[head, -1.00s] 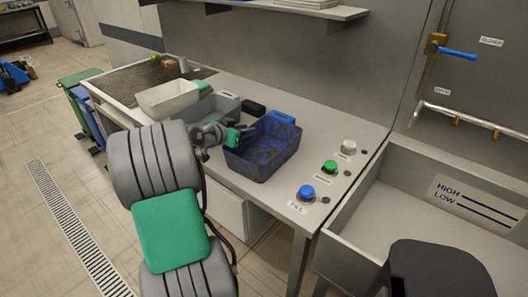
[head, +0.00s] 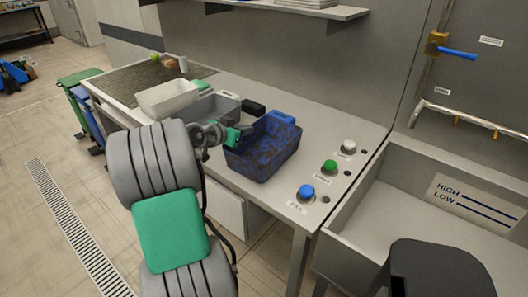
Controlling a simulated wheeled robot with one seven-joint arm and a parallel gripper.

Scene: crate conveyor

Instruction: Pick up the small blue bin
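A small blue bin (head: 262,158), mottled with brown patches, stands upright on the counter (head: 325,143) at the middle of the head view. My gripper (head: 243,132) is at the bin's upper left rim, with its green part beside or over the rim. The fingertips are small and partly hidden, so I cannot tell whether they touch the rim or are closed on it. My arm reaches in from the lower left.
A white bin (head: 167,99) and a grey bin (head: 209,108) stand to the left. A black object (head: 253,107) and a blue object (head: 283,117) lie behind. Blue (head: 306,192), green (head: 329,166) and white (head: 348,147) buttons are to the right. A sink (head: 430,200) is at far right.

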